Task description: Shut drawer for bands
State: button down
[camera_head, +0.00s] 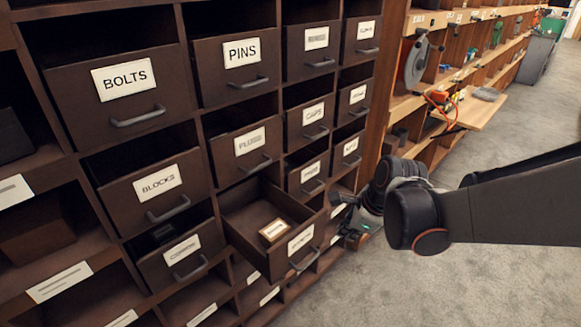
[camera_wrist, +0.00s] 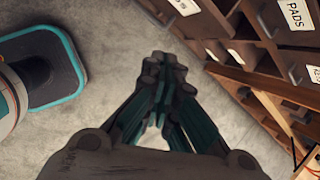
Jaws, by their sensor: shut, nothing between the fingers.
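One drawer (camera_head: 262,215) in the brown cabinet stands pulled far out in the lower middle of the head view. Its front has a white label, too small to read surely, and a dark bar handle (camera_head: 301,260). A small box with a white label lies inside it. My gripper (camera_head: 354,236) is just right of this drawer, low beside the cabinet and partly hidden by my wrist; I see no clear contact. In the wrist view my gripper (camera_wrist: 163,68) has its fingers together and empty, over the grey floor.
Drawers labelled BOLTS (camera_head: 125,78), PINS (camera_head: 241,53) and BLOCKS (camera_head: 157,181) sit around it. A PADS label (camera_wrist: 294,14) shows in the wrist view. A wooden shelf unit (camera_head: 470,105) stands at the right back. The carpet (camera_head: 480,285) in front is clear.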

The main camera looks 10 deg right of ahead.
jog(key=w+a+f+m+b, duration=0.1)
jog(key=w+f+m+b, duration=0.1)
jog(key=w+f, duration=0.2)
jog(key=w+a+f+m+b, duration=0.2)
jog(key=w+f+m, duration=0.1)
jog(key=f, duration=0.6)
jog(key=shift+w+a+f+g+y, duration=0.25)
jog(key=shift+w+a+g+y, duration=0.05)
jog(key=shift+w, duration=0.45)
jog(key=shift+w, duration=0.1)
